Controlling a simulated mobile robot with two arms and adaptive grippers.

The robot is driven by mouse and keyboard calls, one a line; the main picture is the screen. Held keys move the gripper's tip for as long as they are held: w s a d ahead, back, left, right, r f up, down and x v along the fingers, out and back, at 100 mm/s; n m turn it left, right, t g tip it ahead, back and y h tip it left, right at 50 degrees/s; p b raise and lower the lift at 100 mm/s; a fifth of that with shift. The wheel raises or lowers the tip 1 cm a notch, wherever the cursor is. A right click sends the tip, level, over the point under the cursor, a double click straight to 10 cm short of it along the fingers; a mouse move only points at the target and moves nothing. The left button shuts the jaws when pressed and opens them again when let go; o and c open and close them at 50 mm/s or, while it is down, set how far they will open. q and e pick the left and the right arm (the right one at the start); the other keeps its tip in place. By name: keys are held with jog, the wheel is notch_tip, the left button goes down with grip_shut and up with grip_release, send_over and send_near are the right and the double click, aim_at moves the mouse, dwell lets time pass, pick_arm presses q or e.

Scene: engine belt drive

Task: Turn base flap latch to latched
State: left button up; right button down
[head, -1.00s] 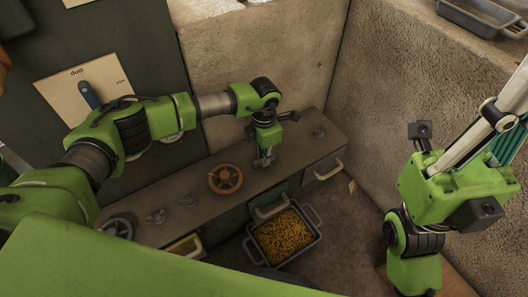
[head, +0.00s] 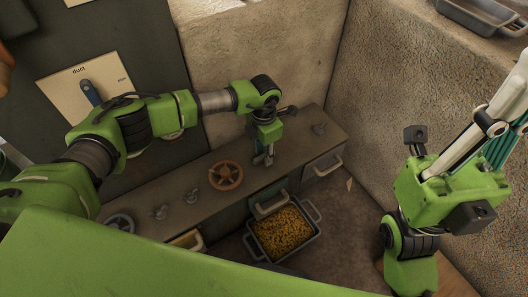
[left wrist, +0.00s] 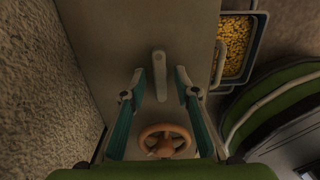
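A small grey lever (left wrist: 160,70), which looks like the base flap latch, stands on the counter top in the left wrist view, lying lengthwise in the picture. My left gripper (left wrist: 159,78) is open, with one finger on each side of the lever and a gap showing on both sides. In the head view my left gripper (head: 264,158) points down at the counter beyond the orange handwheel and mostly hides the lever. My right gripper (head: 495,125) is raised at the right edge, partly cut off; its opening cannot be judged.
The orange handwheel (head: 225,176) sits left of my left gripper. Small knobs (head: 319,129) stand on the counter (head: 190,195). A tray of yellow pieces (head: 283,232) is on the floor in front. A rough wall (head: 400,80) closes the right side.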

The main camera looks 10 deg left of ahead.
pick_arm(q)
notch_tip(320, 180, up, 12)
dwell(0.6)
dwell(0.4)
